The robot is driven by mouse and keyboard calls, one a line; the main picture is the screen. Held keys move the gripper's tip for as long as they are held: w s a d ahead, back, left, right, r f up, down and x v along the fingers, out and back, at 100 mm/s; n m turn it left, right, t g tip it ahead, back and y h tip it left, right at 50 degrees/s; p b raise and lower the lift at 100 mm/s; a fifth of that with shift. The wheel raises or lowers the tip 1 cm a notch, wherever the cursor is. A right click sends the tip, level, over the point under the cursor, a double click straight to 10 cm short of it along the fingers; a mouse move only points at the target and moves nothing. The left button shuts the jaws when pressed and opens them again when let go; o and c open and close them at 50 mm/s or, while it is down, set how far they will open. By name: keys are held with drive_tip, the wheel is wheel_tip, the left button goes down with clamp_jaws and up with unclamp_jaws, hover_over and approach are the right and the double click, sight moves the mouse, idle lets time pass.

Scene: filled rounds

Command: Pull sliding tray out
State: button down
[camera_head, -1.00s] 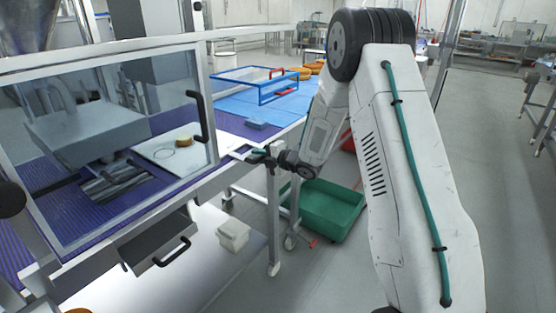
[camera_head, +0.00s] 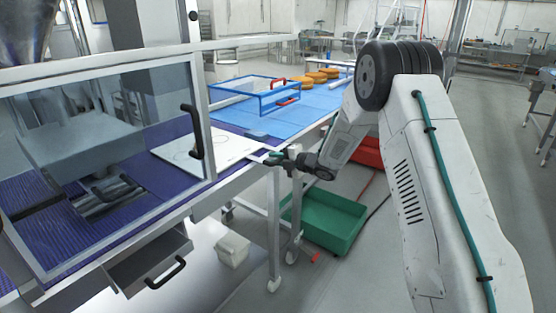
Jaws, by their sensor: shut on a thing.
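The sliding tray (camera_head: 230,147) is a flat white plate with thin ring marks. It lies on the purple belt, partly behind the clear guard door and partly out past the door's right edge. My gripper (camera_head: 274,158) is at the tray's right end, at the belt's edge, shut on a narrow light part there that looks like the tray's handle. The fingers cover most of the grip. No yellow round shows on the tray.
The guard door has a black handle (camera_head: 193,131). A blue frame with red handles (camera_head: 262,96) stands on the blue surface behind. A grey drawer (camera_head: 150,262) hangs below. A green crate (camera_head: 326,218) sits on the floor under my arm, with a red crate (camera_head: 368,152) behind.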

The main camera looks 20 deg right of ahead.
drive_tip(key=c, duration=1.4)
unclamp_jaws()
drive_tip(key=shift+w+d, duration=0.25)
drive_tip(key=shift+d, duration=0.05)
drive_tip(key=shift+o, duration=0.2)
drive_tip(key=shift+a, duration=0.1)
drive_tip(key=shift+s, duration=0.1)
drive_tip(key=v, duration=0.7)
drive_tip(key=shift+s+d, duration=0.2)
drive_tip(key=shift+s, duration=0.1)
drive_tip(key=shift+r, duration=0.1)
